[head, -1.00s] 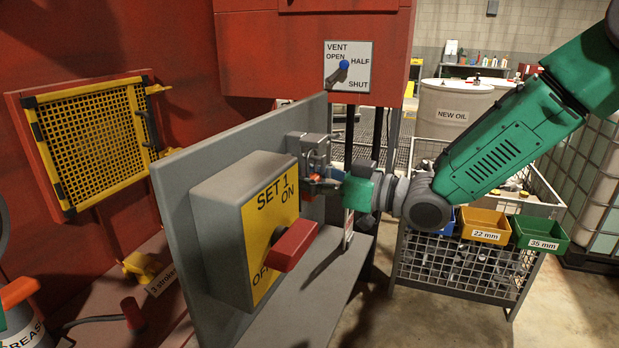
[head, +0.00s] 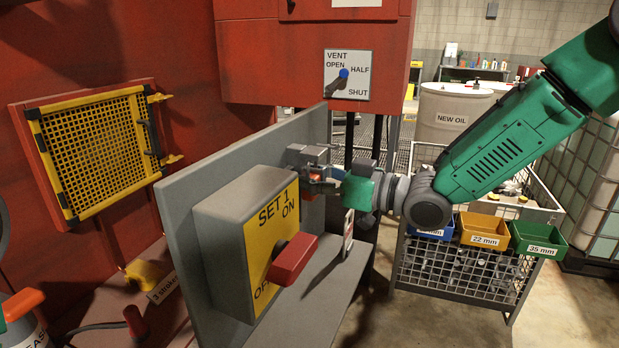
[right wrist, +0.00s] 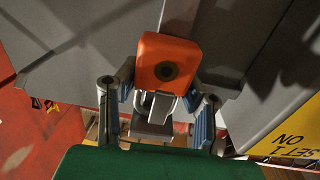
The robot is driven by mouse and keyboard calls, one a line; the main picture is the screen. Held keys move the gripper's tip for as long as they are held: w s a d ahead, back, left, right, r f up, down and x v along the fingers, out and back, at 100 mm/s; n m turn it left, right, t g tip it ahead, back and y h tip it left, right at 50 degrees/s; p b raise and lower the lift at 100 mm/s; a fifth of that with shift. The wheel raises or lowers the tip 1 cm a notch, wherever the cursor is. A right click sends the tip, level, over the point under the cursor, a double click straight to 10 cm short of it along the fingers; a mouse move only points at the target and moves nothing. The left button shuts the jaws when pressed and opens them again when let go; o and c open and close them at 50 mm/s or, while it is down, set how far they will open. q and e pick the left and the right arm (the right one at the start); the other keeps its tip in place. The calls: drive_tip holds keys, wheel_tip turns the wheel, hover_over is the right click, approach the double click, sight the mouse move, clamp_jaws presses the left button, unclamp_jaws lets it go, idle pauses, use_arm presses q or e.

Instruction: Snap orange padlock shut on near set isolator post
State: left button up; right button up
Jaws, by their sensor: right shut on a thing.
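The orange padlock (right wrist: 168,62) shows in the right wrist view, its round dark keyhole facing the camera. My right gripper (right wrist: 160,105) is shut on it, with a finger at each side. Grey metal shows just below the padlock body; I cannot tell whether the shackle is around the post or open. In the head view my right gripper (head: 325,183) is beside the grey metal fitting (head: 308,156) on the panel behind the SET 1 isolator box (head: 225,235). A bit of the orange padlock (head: 306,190) shows there. My left gripper is not in view.
The red isolator handle (head: 293,260) sticks out from the yellow face, in front of my right gripper. A white and red tag (head: 347,235) is below the gripper. The grey panel (head: 172,225) stands to the left. A wire cage (head: 455,270) with bins stands at right.

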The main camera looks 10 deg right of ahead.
idle(0.3)
drive_tip(key=shift+f, duration=0.4)
drive_tip(key=o, duration=1.3)
drive_tip(key=shift+d, duration=0.1)
drive_tip(key=shift+s+d, duration=0.25)
drive_tip(key=v, duration=1.1)
drive_tip(key=shift+d, duration=0.15)
